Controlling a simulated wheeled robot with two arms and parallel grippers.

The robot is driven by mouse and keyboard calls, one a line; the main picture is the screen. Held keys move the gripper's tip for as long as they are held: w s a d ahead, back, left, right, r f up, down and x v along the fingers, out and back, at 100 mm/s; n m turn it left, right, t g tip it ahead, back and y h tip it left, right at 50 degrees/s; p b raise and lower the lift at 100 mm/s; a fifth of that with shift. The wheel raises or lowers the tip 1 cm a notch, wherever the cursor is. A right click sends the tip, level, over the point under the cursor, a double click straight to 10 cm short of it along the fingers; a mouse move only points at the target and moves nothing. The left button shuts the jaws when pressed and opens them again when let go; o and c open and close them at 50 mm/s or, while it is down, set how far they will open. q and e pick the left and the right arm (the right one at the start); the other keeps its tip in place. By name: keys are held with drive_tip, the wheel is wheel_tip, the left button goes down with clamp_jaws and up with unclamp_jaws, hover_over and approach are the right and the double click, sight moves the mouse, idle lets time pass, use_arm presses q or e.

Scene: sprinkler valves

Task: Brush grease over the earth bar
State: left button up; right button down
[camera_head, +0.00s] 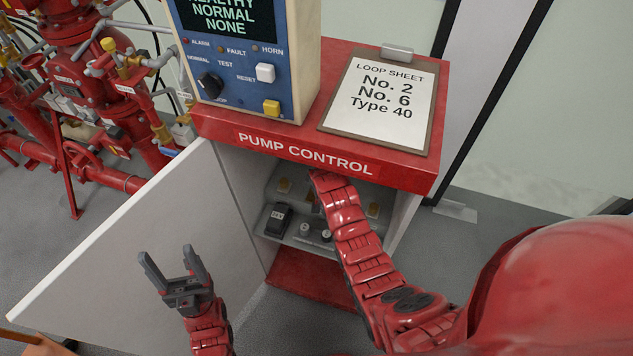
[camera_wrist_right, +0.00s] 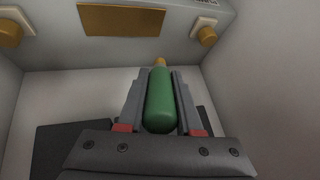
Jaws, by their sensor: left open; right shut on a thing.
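A brass-coloured plate (camera_wrist_right: 120,20), which looks like the earth bar, is on the back wall of the cabinet in the right wrist view. My right gripper (camera_wrist_right: 163,76) is shut on a green handle (camera_wrist_right: 160,105), apparently the brush. A small tan tip shows beyond the handle; I cannot make out bristles or whether it touches the plate. In the head view my right arm reaches into the cabinet and the gripper is hidden under its top. My left gripper (camera_head: 168,254) is open and empty in front of the open door.
The red PUMP CONTROL cabinet (camera_head: 400,174) has its white door (camera_head: 125,240) swung open to the left. A dark block (camera_head: 278,219) and small fittings sit on its shelf. A loop sheet clipboard (camera_head: 385,102) lies on top beside a control panel (camera_head: 240,70). Red pipework (camera_head: 90,75) stands left.

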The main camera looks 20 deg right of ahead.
idle(0.4)
drive_tip(key=shift+f+b, duration=0.5)
drive_tip(key=shift+b, duration=0.05)
drive_tip(key=shift+r, duration=0.1)
